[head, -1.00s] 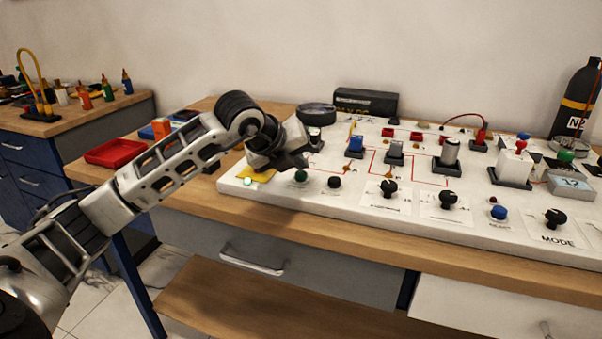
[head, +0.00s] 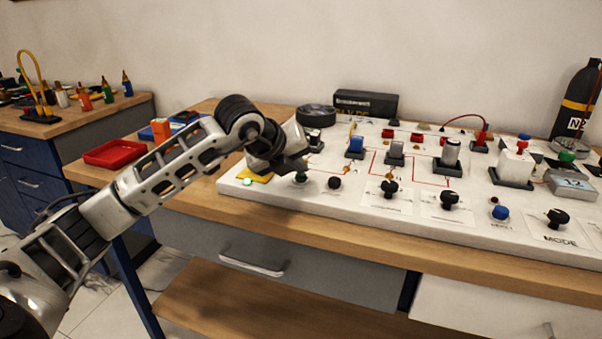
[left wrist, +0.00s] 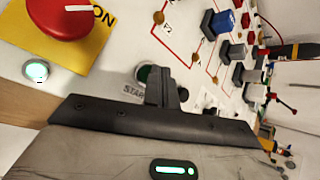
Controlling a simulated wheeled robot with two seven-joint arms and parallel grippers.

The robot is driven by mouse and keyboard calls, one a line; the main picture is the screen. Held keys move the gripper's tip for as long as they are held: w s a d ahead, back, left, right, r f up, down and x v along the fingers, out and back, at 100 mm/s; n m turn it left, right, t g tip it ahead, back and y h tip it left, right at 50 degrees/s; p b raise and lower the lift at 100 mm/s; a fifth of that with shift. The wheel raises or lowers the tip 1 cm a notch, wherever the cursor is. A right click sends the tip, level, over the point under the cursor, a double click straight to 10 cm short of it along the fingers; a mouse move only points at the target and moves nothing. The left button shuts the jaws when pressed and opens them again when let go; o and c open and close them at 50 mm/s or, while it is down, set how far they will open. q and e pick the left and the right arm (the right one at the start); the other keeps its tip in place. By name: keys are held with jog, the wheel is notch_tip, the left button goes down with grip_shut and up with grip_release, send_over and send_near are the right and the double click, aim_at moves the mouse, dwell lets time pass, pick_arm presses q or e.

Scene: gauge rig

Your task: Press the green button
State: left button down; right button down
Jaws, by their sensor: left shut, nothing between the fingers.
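The green button (head: 300,178) is a small dark green cap near the front left edge of the white panel (head: 330,205). The left wrist view shows the green button (left wrist: 142,73) beside a "START" label, partly covered by the fingers. My left gripper (head: 299,165) is shut and empty, with its tips just above the green button. In the left wrist view, the shut fingers (left wrist: 162,88) overlap the button's right side. I cannot tell whether they touch it. My right gripper is not in view.
A red mushroom knob (left wrist: 58,15) on a yellow plate (left wrist: 92,45) and a small lit lamp (left wrist: 36,70) sit left of the button. A black knob (head: 335,183) is close to its right. Several switches and a blue button (head: 499,213) lie farther right.

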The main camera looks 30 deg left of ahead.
aim_at(298, 180)
pick_arm(q)
jog(key=shift+r+p, duration=0.6)
jog(key=shift+r, duration=0.25)
notch_tip(298, 180, up, 5)
jog(key=p, duration=0.3)
dwell(0.7)
